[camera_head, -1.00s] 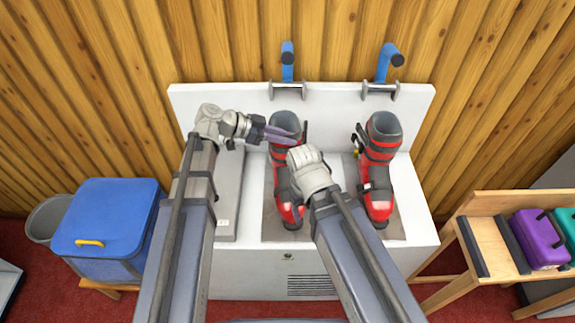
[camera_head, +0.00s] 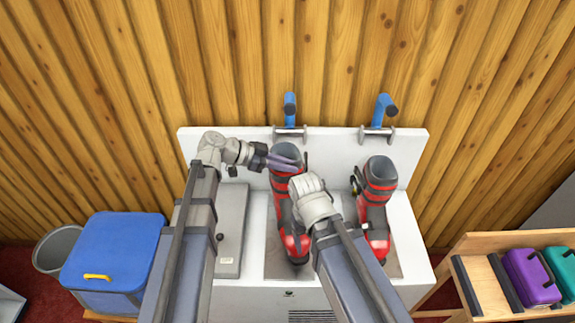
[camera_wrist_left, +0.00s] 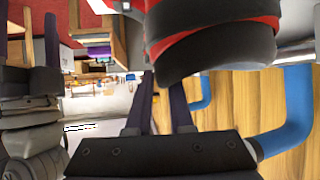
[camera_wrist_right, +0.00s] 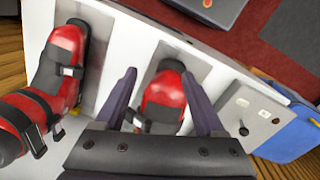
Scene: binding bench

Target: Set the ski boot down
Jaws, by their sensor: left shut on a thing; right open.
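A red and black ski boot (camera_head: 286,184) stands upright on the left grey mat of the white bench, toe toward me. My left gripper (camera_head: 290,163) is shut on its upper cuff; in the left wrist view the dark cuff (camera_wrist_left: 215,50) is close beyond the fingers. My right gripper (camera_head: 299,176) is open by the shaft's right side and hides part of it. In the right wrist view the boot's red toe (camera_wrist_right: 163,98) shows between the open fingers. I cannot tell whether the sole touches the mat. A second boot (camera_head: 379,180) stands on the right mat.
The white bench (camera_head: 232,136) has two blue-handled levers (camera_head: 290,104) (camera_head: 384,107) on its back panel. A grey panel (camera_head: 232,225) lies left of the boots. A blue bin (camera_head: 112,250) stands left; a wooden rack (camera_head: 490,245) with purple and teal cases stands right.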

